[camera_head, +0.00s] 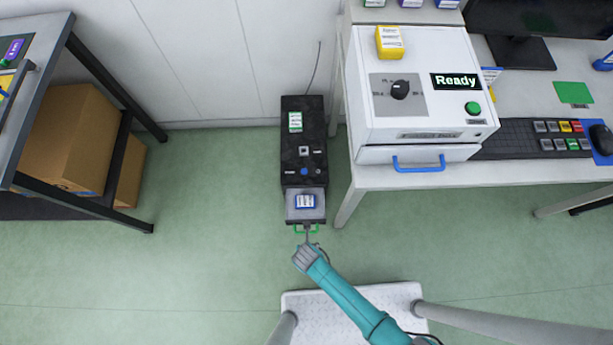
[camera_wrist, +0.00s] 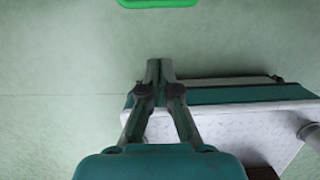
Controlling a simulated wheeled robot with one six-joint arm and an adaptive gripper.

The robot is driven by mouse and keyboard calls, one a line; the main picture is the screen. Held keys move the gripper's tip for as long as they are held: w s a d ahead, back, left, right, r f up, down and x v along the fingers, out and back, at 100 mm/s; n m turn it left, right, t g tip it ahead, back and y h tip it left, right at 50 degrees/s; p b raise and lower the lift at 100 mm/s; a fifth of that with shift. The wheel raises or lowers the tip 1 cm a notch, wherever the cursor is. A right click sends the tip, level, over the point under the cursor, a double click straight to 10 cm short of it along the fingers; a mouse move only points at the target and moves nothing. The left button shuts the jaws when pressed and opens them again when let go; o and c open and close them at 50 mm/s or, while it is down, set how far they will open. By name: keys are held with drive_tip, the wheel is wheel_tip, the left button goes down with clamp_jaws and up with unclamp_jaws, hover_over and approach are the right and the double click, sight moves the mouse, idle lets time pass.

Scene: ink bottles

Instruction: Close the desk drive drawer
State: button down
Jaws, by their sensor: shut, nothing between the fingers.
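A black drive unit (camera_head: 304,140) stands on the floor beside the desk. Its grey drawer (camera_head: 291,214) is pulled out towards me, with a green handle (camera_head: 297,231) on its front. A blue and white ink bottle (camera_head: 306,201) is in the drawer. My gripper (camera_head: 308,238) is shut and empty, just in front of the handle in the head view. In the wrist view the closed fingertips (camera_wrist: 160,63) are in the middle, and the green handle (camera_wrist: 158,3) shows at the top edge, apart from them. The drawer itself is out of the wrist view.
The white desk (camera_head: 530,174) on the right carries a white machine (camera_head: 410,115) with a blue-handled front and a sign reading Ready. A dark shelf frame (camera_head: 90,70) with cardboard boxes (camera_head: 70,135) stands on the left. The green floor around the drawer is clear.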

drive_tip(key=w+f, duration=0.4)
drive_tip(key=shift+w+f, duration=0.2)
drive_tip(key=shift+w, duration=0.15)
idle(0.3)
